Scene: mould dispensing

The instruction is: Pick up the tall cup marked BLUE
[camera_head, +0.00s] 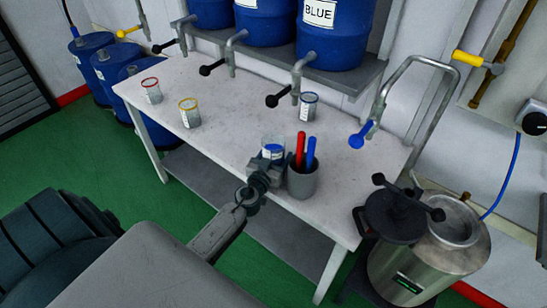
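A clear cup (272,142) with a blue patch stands near the front edge of the white table, partly hidden by my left gripper (268,163). My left gripper is right at its near side; I cannot tell whether the fingers are open or closed around it. Another clear cup (308,107) with a dark blue rim stands farther back, near a tap. Cups with a red rim (151,91) and a yellow rim (189,113) stand at the left. The writing on the cups is too small to read. My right gripper is not in view.
A grey holder (303,184) with a red and a blue stick stands close to the right of my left gripper. Taps from the blue drums (318,42) overhang the back of the table (225,88). A steel pot (428,262) stands at the right. The table's middle is clear.

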